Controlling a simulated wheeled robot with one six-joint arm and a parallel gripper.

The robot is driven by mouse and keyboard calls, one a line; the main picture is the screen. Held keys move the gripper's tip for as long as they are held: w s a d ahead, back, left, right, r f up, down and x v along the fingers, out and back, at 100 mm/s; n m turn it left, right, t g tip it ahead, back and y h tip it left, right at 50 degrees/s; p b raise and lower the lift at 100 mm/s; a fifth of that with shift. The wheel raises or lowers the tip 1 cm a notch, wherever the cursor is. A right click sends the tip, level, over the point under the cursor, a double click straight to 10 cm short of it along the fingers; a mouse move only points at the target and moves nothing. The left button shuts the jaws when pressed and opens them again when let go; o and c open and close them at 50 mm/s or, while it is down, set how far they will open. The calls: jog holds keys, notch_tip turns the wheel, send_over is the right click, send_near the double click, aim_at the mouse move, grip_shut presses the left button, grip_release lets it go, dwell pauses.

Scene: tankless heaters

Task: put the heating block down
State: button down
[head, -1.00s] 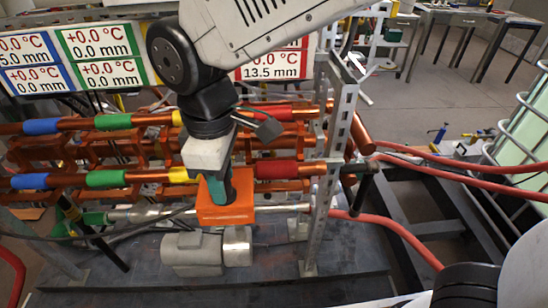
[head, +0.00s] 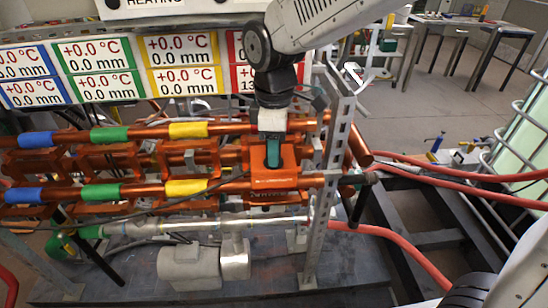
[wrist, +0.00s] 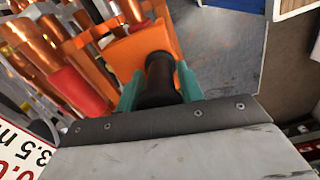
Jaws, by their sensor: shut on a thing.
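The orange heating block (head: 274,180) is at the right end of the copper pipes (head: 140,187), in front of and against the lower pipe as far as I can tell. My gripper (head: 273,155) points down with its teal fingers shut on the block's dark handle. In the wrist view the handle (wrist: 160,80) stands between the teal fingers (wrist: 158,85), and the orange block (wrist: 140,48) lies beyond them. A red band (wrist: 72,92) on a pipe shows beside the block. Whether the block rests fully on the pipes is hidden.
A metal upright post (head: 327,170) stands just right of the block. Red hoses (head: 440,172) run off to the right. A grey motor (head: 195,262) sits on the dark base below. Display panels (head: 95,70) hang behind. Several more orange blocks sit along the pipes to the left.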

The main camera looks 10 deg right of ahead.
jog(key=shift+f, duration=1.6)
jog(key=shift+f, duration=0.2)
jog(key=c, duration=0.9)
grip_release()
notch_tip(320, 180, up, 12)
jog(key=shift+r, duration=0.2)
jog(key=s+d+r+m, duration=0.1)
jog(key=s+d+m, duration=0.65)
jog(key=d, duration=0.55)
jog(key=s+d+f+m, duration=0.2)
jog(key=s+d+m, duration=0.2)
jog(key=s, duration=0.2)
jog(key=s+d+f+m+t, duration=0.1)
jog(key=s+d+f+m, duration=0.1)
jog(key=s, duration=0.4)
jog(key=shift+d+m, duration=0.85)
jog(key=shift+m, duration=0.3)
